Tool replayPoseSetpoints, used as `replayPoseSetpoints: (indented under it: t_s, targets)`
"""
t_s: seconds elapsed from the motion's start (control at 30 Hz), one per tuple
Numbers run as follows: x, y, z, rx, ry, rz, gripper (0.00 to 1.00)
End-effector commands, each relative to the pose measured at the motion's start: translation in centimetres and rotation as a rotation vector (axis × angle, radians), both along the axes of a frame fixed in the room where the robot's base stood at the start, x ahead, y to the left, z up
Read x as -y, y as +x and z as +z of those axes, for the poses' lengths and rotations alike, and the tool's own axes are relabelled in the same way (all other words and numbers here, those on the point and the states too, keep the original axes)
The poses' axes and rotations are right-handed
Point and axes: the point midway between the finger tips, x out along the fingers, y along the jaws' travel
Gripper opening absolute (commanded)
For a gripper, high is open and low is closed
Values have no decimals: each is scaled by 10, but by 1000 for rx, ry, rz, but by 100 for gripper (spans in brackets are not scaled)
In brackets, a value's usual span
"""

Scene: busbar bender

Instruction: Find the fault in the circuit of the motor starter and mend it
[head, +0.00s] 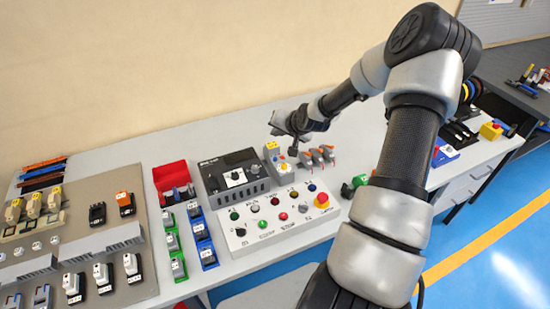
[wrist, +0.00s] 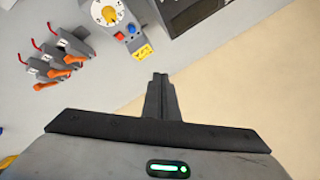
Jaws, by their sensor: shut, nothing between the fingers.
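A grey mounting board (head: 122,238) with relays, terminal blocks and grey ducts lies at the left in the head view. To its right is a pale control panel (head: 270,238) with coloured buttons and a red knob on yellow. A black unit with a dial (head: 236,176) stands behind the panel. A small grey device with a yellow dial (wrist: 108,12) and red and blue buttons lies beside three grey pieces with orange levers (wrist: 58,62). My gripper (wrist: 160,78) is shut and empty, above the bench near that device; it also shows in the head view (head: 274,124). No fault can be made out.
Blue and green bins (head: 205,254) with small parts stand between board and panel, behind them a red bin (head: 170,174). A green part (head: 358,182) lies right of the panel. A blue-and-white item (head: 444,154) and yellow box (head: 490,131) are at right. My arm hides some bench.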

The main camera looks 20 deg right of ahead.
Motion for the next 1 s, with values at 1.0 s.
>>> replayPoseSetpoints:
  t_s: [1.0]
  targets:
    - [0, 0, -89, -1, -1, 1, 0]
